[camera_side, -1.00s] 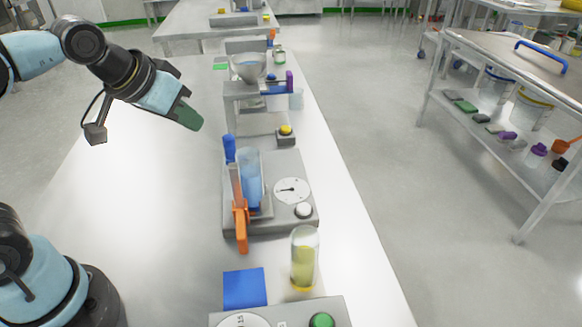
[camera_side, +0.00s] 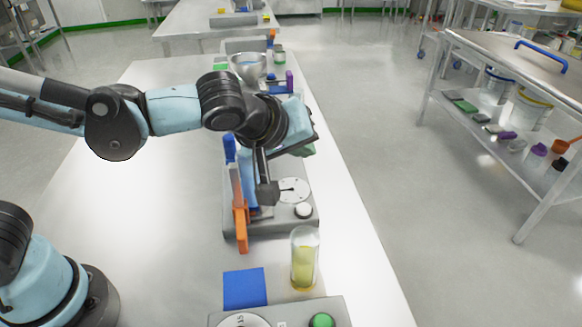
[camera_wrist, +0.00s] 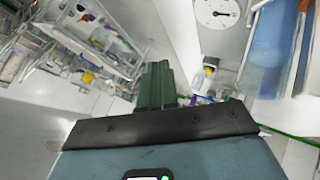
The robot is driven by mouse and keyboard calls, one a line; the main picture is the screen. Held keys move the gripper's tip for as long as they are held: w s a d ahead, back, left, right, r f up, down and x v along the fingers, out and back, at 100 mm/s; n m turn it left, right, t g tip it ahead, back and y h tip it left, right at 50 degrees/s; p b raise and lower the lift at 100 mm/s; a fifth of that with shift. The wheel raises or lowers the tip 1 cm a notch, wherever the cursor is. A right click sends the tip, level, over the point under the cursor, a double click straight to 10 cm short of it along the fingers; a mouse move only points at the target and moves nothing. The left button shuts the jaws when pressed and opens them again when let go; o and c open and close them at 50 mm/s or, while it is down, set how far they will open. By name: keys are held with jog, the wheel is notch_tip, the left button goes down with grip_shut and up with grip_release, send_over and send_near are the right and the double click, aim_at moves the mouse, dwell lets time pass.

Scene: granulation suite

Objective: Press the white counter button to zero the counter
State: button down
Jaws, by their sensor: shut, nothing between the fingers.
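The white counter button (camera_side: 304,210) sits at the front right corner of a grey device (camera_side: 284,226), just below a white round dial (camera_side: 294,189). My gripper (camera_side: 303,150), with green fingers, is shut and empty. In the side view it is above and behind the dial, apart from the button, and partly hidden by my wrist. In the wrist view my closed fingers (camera_wrist: 158,80) point up the picture, and the dial (camera_wrist: 217,12) shows at the top right. The button cannot be made out in the wrist view.
An orange lever (camera_side: 240,222) and a blue handle (camera_side: 229,148) stand at the device's left. A vial of yellow liquid (camera_side: 304,262) and a blue pad (camera_side: 245,288) are in front. A green button (camera_side: 322,321) is nearer still.

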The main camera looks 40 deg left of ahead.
aim_at(300, 209)
jog(key=shift+f, duration=0.9)
jog(key=shift+f, duration=0.1)
jog(key=shift+f, duration=4.25)
jog(key=shift+f, duration=0.15)
jog(key=shift+f, duration=0.3)
jog(key=shift+f, duration=0.45)
jog(key=shift+r, duration=0.9)
